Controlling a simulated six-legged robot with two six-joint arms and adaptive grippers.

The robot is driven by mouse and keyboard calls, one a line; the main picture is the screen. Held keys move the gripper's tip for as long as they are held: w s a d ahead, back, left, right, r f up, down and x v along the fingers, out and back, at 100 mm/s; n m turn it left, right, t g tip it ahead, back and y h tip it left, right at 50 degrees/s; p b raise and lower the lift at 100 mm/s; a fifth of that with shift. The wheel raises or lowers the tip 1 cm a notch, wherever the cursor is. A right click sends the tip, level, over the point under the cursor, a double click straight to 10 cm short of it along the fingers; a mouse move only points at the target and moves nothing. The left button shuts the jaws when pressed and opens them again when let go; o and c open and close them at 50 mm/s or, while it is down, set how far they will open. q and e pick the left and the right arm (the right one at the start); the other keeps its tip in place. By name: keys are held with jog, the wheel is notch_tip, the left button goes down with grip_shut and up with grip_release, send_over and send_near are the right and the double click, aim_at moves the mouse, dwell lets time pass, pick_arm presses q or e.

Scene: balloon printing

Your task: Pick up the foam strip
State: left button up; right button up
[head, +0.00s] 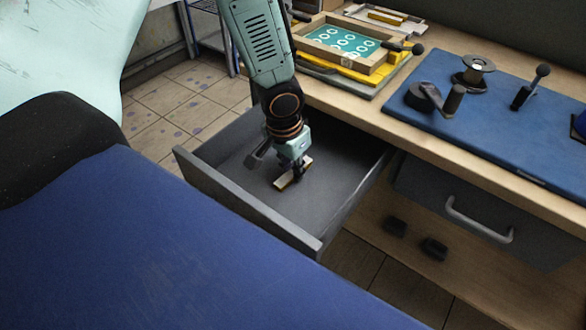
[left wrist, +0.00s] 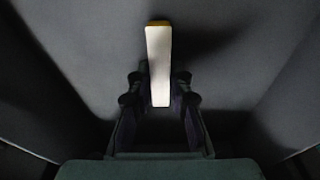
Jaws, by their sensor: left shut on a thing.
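The foam strip (head: 292,174) is a short pale bar with a yellowish edge, inside the open grey drawer (head: 222,190). My left gripper (head: 297,172) reaches down into the drawer and is shut on the strip. In the left wrist view the strip (left wrist: 159,65) stands out lengthwise between the two dark fingers of the left gripper (left wrist: 160,92), and its far end sticks out beyond them. I cannot tell whether the strip touches the drawer floor. My right gripper is not in view.
Drawer walls stand close around the gripper. A shut drawer with a handle (head: 478,222) is at right.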

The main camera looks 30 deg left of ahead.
aim_at(292, 173)
pick_arm(q)
notch_tip(292, 173, up, 10)
jog(key=p, duration=0.4)
jog(key=shift+f+p, duration=0.15)
jog(key=shift+p, duration=0.2)
